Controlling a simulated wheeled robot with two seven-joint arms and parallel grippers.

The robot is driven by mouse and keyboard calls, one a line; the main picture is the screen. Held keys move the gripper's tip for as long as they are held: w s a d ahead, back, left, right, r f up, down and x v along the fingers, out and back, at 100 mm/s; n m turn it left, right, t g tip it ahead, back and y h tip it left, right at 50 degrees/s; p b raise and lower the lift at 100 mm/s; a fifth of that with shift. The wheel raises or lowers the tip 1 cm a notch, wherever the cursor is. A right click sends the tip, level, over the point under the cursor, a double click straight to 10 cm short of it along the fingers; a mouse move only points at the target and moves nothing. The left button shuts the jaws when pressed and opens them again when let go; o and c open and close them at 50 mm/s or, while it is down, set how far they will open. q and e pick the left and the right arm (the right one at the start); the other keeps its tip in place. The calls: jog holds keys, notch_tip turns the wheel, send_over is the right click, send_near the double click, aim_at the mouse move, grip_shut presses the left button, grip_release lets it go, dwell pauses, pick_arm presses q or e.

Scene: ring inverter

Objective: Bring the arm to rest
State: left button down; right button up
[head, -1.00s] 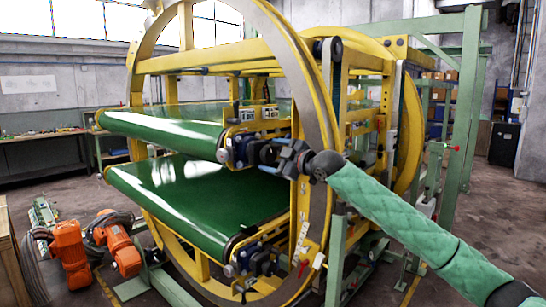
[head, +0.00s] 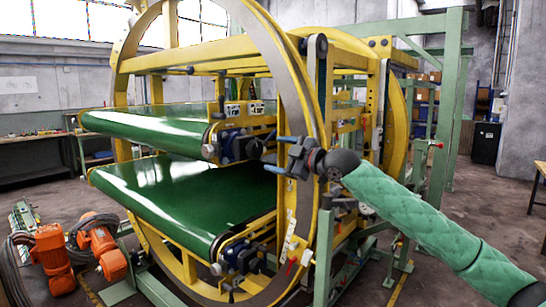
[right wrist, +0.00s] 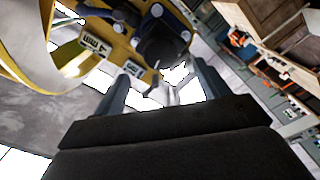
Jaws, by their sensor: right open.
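My right arm, in a green quilted sleeve, comes in from the right in the head view. Its gripper (head: 276,154) is open and empty. It appears just right of the blue-and-black motor unit (head: 236,148) at the end of the upper conveyor, in front of the yellow ring. A small gap shows between the jaws and the unit. In the right wrist view the two fingers (right wrist: 165,88) stand apart, with a dark round part of the machine (right wrist: 160,42) beyond them. My left gripper is not in view.
The ring inverter has a large yellow ring (head: 303,95) and two green belts (head: 150,125). A green post (head: 324,250) stands below my right arm. Orange motors (head: 52,250) lie on the floor at left. The floor at the right is open.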

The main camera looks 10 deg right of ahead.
dwell(0.4)
jog(key=s+d+m+t+h, duration=0.2)
jog(key=s+d+m+h, duration=0.3)
jog(key=h, duration=0.4)
jog(key=s+f+m+g+h, duration=0.1)
jog(key=s+f+m+g, duration=0.15)
jog(key=s+f, duration=0.85)
jog(key=s+f+m+g+h, duration=0.15)
jog(key=s+f+m, duration=0.3)
jog(key=f, duration=1.25)
jog(key=s+f+m+g, duration=0.25)
jog(key=s+f, duration=0.55)
jog(key=f, duration=0.7)
jog(key=s+a+f+m+g, duration=0.1)
jog(key=s+f+g, duration=0.2)
jog(key=s+f, duration=0.8)
jog(key=s+f+m+g, duration=0.1)
jog(key=s+f+g, duration=0.2)
jog(key=s+f, duration=0.7)
jog(key=s, duration=0.7)
jog(key=shift+a+f, duration=0.35)
jog(key=shift+s+m+y, duration=0.1)
jog(key=shift+m+y, duration=0.15)
